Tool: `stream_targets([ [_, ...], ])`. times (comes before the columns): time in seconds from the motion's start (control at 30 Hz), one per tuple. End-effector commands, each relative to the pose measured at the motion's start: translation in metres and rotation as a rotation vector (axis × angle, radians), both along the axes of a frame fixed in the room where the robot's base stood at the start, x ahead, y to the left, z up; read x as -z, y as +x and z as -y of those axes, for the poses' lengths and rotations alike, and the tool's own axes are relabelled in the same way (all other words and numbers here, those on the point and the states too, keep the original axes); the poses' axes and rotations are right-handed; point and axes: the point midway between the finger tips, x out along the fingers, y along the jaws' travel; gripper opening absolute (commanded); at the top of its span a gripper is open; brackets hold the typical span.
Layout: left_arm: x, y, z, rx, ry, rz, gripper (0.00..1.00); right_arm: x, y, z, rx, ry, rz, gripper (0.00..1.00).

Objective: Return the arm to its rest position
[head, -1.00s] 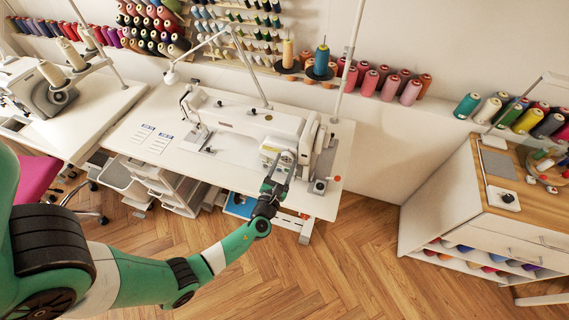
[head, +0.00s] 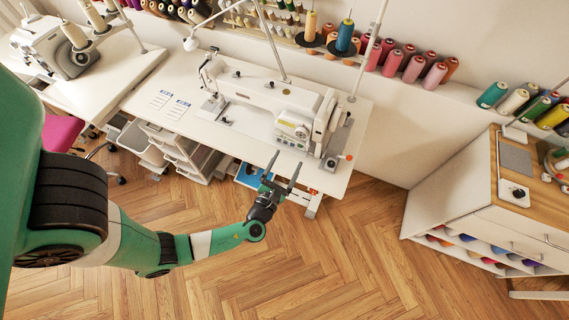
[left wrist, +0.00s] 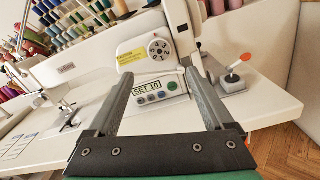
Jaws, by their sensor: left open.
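My left gripper (head: 283,172) is open and empty in the head view. It hangs in front of the near edge of the sewing table (head: 240,142), apart from the sewing machine. In the left wrist view its two fingers (left wrist: 165,92) are spread, with nothing between them. Beyond them stands the white sewing machine (head: 270,105), whose end shows a dial, a yellow label and a control panel (left wrist: 158,91) reading "SET 10". My right gripper is in neither view.
A lever with an orange knob (left wrist: 231,78) sits on the table's right part. Drawers (head: 178,152) stand under the table. A wood-topped cabinet (head: 480,205) stands at the right. Thread spools (head: 400,60) line the wall ledge. The wooden floor (head: 320,250) in front is clear.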

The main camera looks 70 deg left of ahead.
Motion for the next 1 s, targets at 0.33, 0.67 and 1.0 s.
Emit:
stream_targets([
  [0.33, 0.0, -0.012, 0.012, -0.002, 0.0, 0.001, 0.85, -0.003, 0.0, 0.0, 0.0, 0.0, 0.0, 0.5],
  [0.67, 0.0, -0.011, 0.012, -0.001, 0.0, 0.001, 0.85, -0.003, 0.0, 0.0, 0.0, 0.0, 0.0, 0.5],
  [1.0, -0.083, 0.064, 0.015, 0.0, -0.022, 0.242, 0.85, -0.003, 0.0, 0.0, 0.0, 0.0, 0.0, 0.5],
])
